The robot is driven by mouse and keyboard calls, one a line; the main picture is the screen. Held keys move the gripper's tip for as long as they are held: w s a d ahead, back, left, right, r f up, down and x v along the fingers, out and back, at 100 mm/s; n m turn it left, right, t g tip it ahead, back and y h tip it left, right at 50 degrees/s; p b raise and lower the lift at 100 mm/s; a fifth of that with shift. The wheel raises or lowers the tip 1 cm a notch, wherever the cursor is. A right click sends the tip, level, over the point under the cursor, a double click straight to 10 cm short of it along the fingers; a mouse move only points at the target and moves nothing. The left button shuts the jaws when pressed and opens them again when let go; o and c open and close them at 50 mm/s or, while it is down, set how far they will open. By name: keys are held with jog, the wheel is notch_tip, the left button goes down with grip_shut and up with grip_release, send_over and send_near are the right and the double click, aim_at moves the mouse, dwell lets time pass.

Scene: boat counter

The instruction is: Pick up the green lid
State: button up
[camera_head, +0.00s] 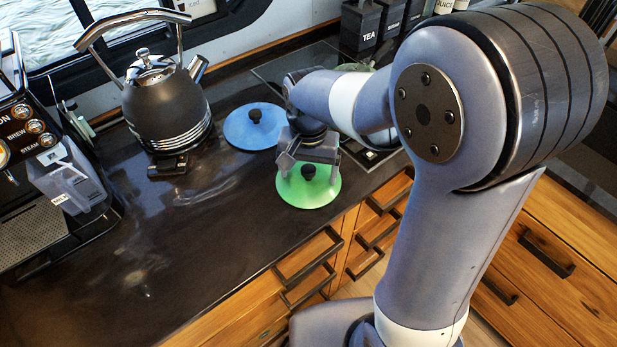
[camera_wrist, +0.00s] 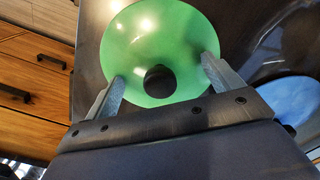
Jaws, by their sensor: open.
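The green lid (camera_head: 318,191) is a round disc with a black knob, lying on the dark counter near its front edge. It also fills the upper middle of the wrist view (camera_wrist: 155,40), with its black knob (camera_wrist: 159,80) between my fingers. My gripper (camera_head: 307,168) is open above the lid, its two fingers on either side of the knob. In the wrist view my gripper (camera_wrist: 163,75) shows both fingers spread, with a gap on each side of the knob. I cannot tell how far the fingertips are above the lid.
A blue lid (camera_head: 240,131) with a black knob lies just left of my gripper. A black kettle (camera_head: 165,108) stands farther left, and a coffee machine (camera_head: 30,190) at the left edge. Black canisters (camera_head: 362,27) stand at the back. The front-left counter is clear.

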jog(key=shift+s+f, duration=0.2)
jog(key=c, duration=1.7)
